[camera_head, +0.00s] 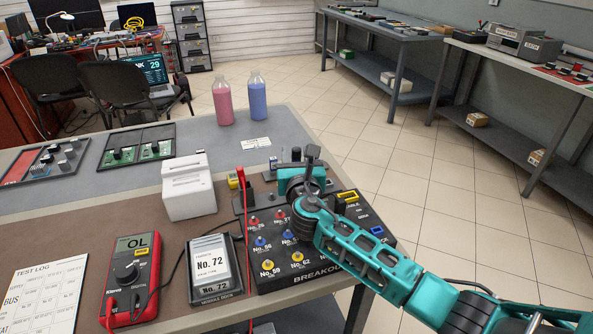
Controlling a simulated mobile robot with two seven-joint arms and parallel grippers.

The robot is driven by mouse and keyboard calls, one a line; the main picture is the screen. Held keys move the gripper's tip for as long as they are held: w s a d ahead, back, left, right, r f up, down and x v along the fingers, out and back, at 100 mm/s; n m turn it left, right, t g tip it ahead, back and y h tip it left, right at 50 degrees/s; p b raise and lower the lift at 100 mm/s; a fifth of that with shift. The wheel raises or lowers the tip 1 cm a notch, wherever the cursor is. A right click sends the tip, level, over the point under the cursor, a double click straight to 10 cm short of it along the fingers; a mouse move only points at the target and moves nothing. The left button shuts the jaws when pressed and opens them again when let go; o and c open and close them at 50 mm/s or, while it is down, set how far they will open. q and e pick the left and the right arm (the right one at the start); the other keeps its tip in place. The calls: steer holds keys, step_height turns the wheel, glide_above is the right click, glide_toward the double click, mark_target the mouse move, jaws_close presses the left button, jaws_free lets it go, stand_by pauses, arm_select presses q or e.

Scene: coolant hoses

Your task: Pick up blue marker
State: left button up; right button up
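I cannot make out a marker pen. Blue items on the black breakout box (318,271) are small round blue caps (261,241) and a blue rectangular piece (377,231) near its right edge. My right arm comes in from the lower right and reaches over the box, covering part of its top. My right gripper (299,157) is above the box's far side, with dark fingers beside a teal body. Whether it is open or holds anything is unclear. My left gripper is not in view.
A white device (188,188), a No. 72 unit (213,268) and a red multimeter (132,276) stand left of the box. A pink bottle (223,103) and a blue bottle (257,96) stand at the back. A thin red upright line passes by the box's left edge.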

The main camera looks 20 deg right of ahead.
jaws_close()
